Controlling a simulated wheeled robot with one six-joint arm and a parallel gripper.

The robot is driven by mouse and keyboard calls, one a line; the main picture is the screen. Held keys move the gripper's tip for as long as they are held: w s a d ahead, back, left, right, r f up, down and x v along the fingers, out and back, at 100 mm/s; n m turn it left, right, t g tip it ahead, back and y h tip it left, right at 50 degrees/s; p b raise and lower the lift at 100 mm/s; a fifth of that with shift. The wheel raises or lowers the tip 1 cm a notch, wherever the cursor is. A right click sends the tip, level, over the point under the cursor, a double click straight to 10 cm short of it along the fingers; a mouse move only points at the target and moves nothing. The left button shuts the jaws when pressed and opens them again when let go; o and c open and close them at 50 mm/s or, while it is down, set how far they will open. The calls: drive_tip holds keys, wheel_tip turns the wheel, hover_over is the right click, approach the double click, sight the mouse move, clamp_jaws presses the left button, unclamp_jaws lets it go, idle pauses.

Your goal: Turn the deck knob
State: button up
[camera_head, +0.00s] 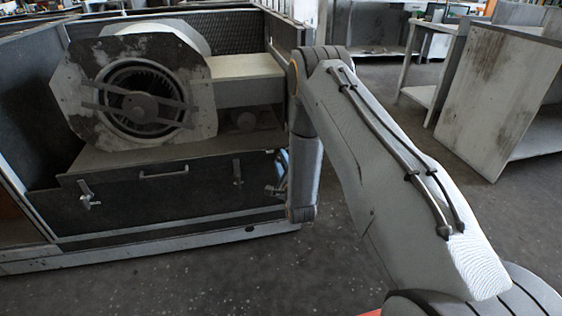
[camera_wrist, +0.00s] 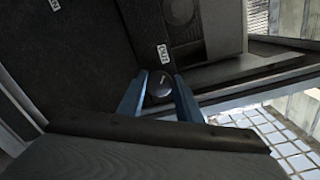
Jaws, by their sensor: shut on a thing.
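The deck knob (camera_wrist: 160,86) is a dark round knob with a small light mark on its face, seen in the wrist view. My gripper (camera_wrist: 160,92) has one blue finger on each side of the knob and is shut on it. In the head view my gripper (camera_head: 280,174) is at the right end of the housing's front panel, partly covered by my arm. I cannot make out the knob in the head view. The blower housing (camera_head: 100,68) is a worn pale casing with a round dark fan opening (camera_head: 135,97).
The front panel (camera_head: 125,205) carries a bar handle (camera_head: 163,172) and a latch (camera_head: 88,195). A white label (camera_wrist: 163,53) sits near the knob. Grey benches stand at the back right. The floor (camera_head: 180,285) in front of the cabinet is clear.

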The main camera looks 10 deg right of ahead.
drive_tip(key=o, duration=1)
drive_tip(key=shift+o, duration=0.2)
drive_tip(key=shift+s, duration=0.1)
drive_tip(key=s+p, duration=0.1)
drive_tip(key=s, duration=0.6)
drive_tip(key=shift+s, duration=0.35)
